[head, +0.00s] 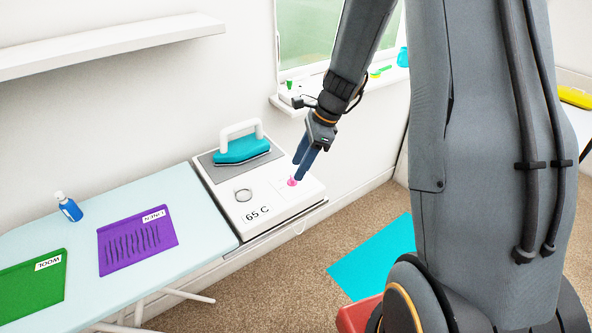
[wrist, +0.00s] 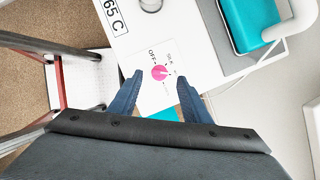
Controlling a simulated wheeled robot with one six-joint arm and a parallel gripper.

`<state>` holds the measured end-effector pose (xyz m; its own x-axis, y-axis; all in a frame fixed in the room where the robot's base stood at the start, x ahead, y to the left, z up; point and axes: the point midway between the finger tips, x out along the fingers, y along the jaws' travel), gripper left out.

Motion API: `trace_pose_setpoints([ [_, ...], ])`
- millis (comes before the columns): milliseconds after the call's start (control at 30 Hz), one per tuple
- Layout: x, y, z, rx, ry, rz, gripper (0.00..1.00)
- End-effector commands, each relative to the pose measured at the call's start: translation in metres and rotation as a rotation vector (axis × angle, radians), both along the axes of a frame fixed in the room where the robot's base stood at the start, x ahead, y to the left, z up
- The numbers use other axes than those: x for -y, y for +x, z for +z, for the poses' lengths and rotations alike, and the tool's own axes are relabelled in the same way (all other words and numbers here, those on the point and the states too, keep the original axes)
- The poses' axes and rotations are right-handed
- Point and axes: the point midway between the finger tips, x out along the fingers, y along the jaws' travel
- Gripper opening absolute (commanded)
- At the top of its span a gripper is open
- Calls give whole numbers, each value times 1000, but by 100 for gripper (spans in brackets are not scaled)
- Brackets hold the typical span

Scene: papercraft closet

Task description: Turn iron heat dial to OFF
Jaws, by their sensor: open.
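The heat dial is a small pink knob (head: 292,182) on the right part of the white iron station (head: 262,212). In the wrist view the pink dial (wrist: 159,73) has a white pointer mark aimed to the right, away from the word OFF at its upper left. The word SILK is printed above it at the upper right. My gripper (head: 301,165) is open and points down over the dial. In the wrist view its two blue fingers (wrist: 159,78) stand on either side of the dial, with gaps. I cannot tell how high the fingertips are.
The teal iron (head: 242,150) with a white handle sits on the station's grey plate. A "65 C" label and a ring are on its front. The ironing board (head: 80,225) on the left holds purple and green cloths and a blue bottle (head: 68,207). A window sill is behind.

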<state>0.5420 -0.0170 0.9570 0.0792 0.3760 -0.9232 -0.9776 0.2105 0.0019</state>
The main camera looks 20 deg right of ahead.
Motion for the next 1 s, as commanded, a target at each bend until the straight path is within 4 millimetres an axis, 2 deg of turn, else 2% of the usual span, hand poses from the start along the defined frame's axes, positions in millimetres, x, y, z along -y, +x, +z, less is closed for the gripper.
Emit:
trace_pose_setpoints([
  [100, -7, 0, -15, -2, 1, 2, 44],
  [233, -11, 2, -26, 0, -1, 3, 44],
  [600, -13, 3, -31, 2, -1, 2, 44],
  [667, -13, 3, -31, 2, -1, 2, 37],
  [867, -13, 2, -31, 2, -2, 3, 3],
  [1000, -13, 2, -31, 1, -2, 7, 3],
])
